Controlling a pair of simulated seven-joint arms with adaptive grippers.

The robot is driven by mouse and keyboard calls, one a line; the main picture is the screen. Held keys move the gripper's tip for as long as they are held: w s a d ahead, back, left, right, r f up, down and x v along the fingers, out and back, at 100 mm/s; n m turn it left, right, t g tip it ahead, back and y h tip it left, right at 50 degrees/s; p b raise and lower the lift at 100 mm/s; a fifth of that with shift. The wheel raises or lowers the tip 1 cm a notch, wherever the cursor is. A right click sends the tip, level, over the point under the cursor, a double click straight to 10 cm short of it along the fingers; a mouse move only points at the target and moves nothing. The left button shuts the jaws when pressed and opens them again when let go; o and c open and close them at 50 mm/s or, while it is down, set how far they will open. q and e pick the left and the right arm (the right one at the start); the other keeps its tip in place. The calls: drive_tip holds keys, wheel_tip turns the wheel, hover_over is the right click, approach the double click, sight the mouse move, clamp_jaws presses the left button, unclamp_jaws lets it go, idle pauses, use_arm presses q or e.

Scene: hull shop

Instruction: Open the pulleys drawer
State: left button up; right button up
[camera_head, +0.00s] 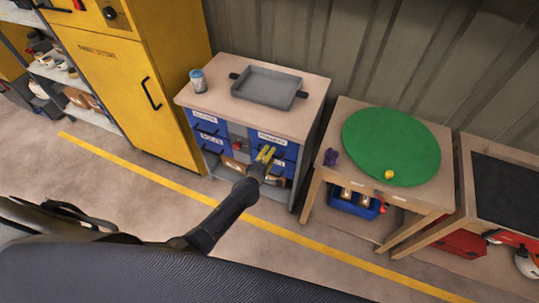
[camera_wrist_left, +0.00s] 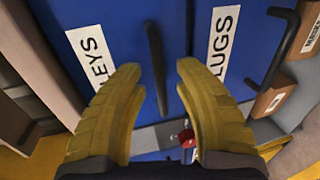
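The pulleys drawer (camera_wrist_left: 130,25) is a blue front whose label, partly cut off, ends in "LEYS" in the left wrist view. It appears closed. In the head view it is the upper right drawer (camera_head: 271,136) of the workbench cabinet. Its dark bar handle (camera_wrist_left: 156,65) runs between the two yellow fingers of my left gripper (camera_wrist_left: 155,85). The fingers stand apart on either side of the handle, with gaps visible on both sides. In the head view my left gripper (camera_head: 264,155) is in front of the right-hand drawers and partly hides them. My right gripper is not in view.
A drawer labelled "LUGS" (camera_wrist_left: 245,25), cut off, adjoins with its own handle (camera_wrist_left: 283,45). A red knob (camera_wrist_left: 187,138) is near the fingers. A grey tray (camera_head: 268,87) and a can (camera_head: 198,81) stand on the cabinet top. A table with a green disc (camera_head: 390,145) stands right.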

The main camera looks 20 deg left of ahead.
use_arm(q)
drive_tip(key=shift+w, duration=0.1)
idle(0.3)
clamp_jaws()
